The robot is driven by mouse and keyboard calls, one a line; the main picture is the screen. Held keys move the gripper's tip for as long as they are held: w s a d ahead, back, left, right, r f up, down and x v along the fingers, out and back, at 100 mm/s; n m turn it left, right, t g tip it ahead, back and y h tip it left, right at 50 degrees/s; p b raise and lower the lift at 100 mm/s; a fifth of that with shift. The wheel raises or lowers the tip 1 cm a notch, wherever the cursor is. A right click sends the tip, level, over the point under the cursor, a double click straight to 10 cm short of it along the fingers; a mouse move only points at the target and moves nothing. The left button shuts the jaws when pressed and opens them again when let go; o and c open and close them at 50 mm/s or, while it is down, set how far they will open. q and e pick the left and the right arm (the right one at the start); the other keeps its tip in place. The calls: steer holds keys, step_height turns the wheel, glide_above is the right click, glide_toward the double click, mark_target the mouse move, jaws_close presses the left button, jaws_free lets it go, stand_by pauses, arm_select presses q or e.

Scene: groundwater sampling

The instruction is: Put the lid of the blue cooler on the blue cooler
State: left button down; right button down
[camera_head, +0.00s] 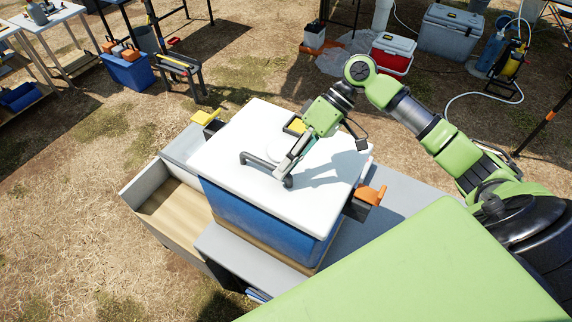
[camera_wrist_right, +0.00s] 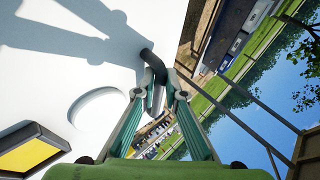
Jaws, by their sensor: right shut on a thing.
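The blue cooler (camera_head: 262,222) stands on a grey cart in the middle of the head view. Its white lid (camera_head: 255,125) lies over the cooler's top, roughly lined up with it; I cannot tell whether it is fully seated. The lid has a dark bar handle (camera_head: 258,160), a round recess and a yellow label. My right gripper (camera_head: 288,178) is shut on the right end of this handle. In the right wrist view the fingers (camera_wrist_right: 156,98) close around the dark handle (camera_wrist_right: 150,64) against the white lid (camera_wrist_right: 60,75). My left gripper is not in view.
The grey cart (camera_head: 222,240) has an open wooden-floored bay (camera_head: 176,214) at left. Yellow (camera_head: 205,117) and orange (camera_head: 370,194) parts stick out beside the cooler. A red cooler (camera_head: 392,54) and grey cooler (camera_head: 450,32) stand at the back. Dry grass ground lies open at left.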

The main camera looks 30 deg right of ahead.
steer(key=shift+f+b, duration=0.3)
steer(key=shift+f, duration=0.55)
steer(key=c, duration=2)
jaws_free()
steer(key=v, duration=1.2)
